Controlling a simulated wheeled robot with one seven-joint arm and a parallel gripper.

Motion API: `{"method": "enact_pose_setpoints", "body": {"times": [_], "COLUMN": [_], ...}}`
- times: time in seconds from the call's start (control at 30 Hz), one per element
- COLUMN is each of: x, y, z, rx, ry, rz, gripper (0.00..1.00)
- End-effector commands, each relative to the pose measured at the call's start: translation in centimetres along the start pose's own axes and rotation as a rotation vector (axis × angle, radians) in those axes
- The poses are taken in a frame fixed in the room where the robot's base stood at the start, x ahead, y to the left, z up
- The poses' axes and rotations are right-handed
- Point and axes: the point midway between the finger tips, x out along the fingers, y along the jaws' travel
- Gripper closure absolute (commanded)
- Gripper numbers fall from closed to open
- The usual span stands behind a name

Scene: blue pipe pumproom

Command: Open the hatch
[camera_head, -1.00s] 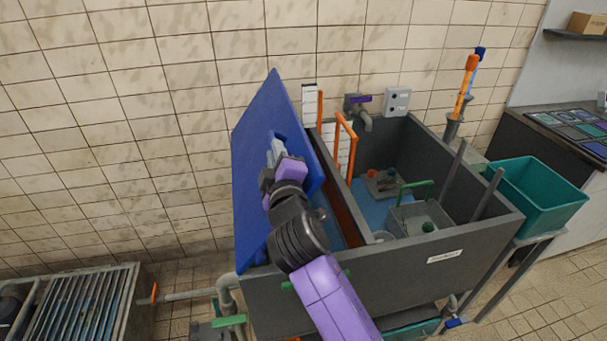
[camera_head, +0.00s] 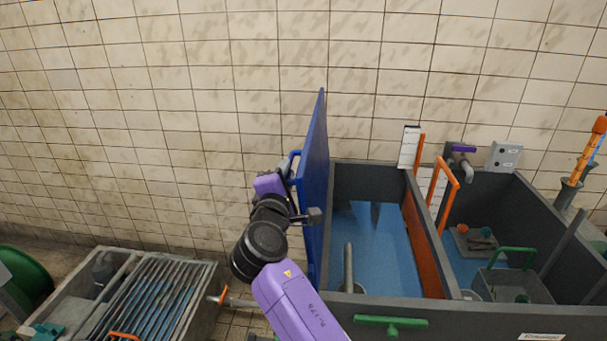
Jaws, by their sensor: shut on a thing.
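The blue hatch (camera_head: 317,170) stands nearly upright, seen almost edge-on, at the left edge of the grey tank (camera_head: 440,316). The left compartment beside the hatch is uncovered, with blue water (camera_head: 375,240) and a grey pipe inside.
An orange divider (camera_head: 422,240) separates the left compartment from the right one, which holds a grey box (camera_head: 515,284). A grated trough (camera_head: 150,295) stands at the lower left. The tiled wall is behind the tank. A green handle (camera_head: 390,322) is on the tank's front.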

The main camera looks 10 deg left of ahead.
Motion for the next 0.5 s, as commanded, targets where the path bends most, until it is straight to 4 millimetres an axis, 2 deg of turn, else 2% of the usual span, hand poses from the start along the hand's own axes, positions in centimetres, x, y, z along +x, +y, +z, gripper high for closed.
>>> {"method": "enact_pose_setpoints", "body": {"times": [0.03, 0.5], "x": [0.06, 0.08], "y": [0.67, 0.79], "z": [-0.25, -0.97], "rx": [-0.012, -0.038], "ry": [-0.001, -0.001], "rz": [0.011, 0.011], "gripper": [1.00, 1.00]}}
